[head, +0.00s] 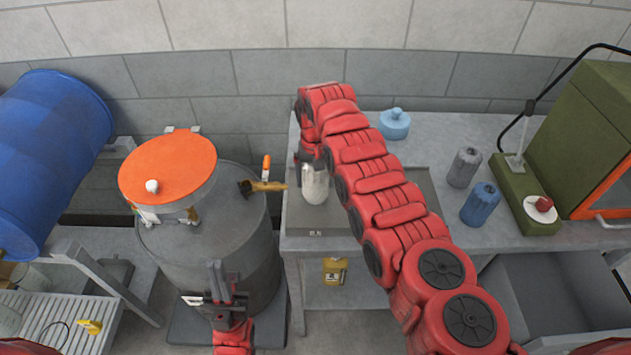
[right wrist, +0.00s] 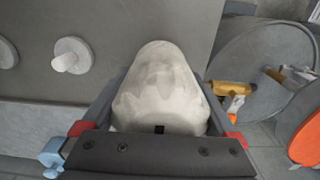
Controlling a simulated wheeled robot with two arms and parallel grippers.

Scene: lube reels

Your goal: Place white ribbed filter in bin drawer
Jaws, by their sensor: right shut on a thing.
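My right gripper (head: 311,164) is shut on the white ribbed filter (head: 315,184), over the grey panel at the left end of the workbench. In the right wrist view the filter (right wrist: 160,90) fills the space between the fingers, pale and rounded, its ribs hard to make out. An open grey drawer (head: 510,305) at the lower right, below the bench top, looks like the bin drawer; the visible part of its inside looks empty. My left gripper (head: 221,284) is in front of the grey drum, apart from the filter; its finger gap is unclear.
A grey drum (head: 205,250) with an orange lid (head: 168,168) stands left of the bench. Grey (head: 463,167) and blue (head: 480,203) ribbed filters, a light blue container (head: 394,123) and a green machine (head: 585,130) stand on the bench. A yellow can (head: 335,270) sits below.

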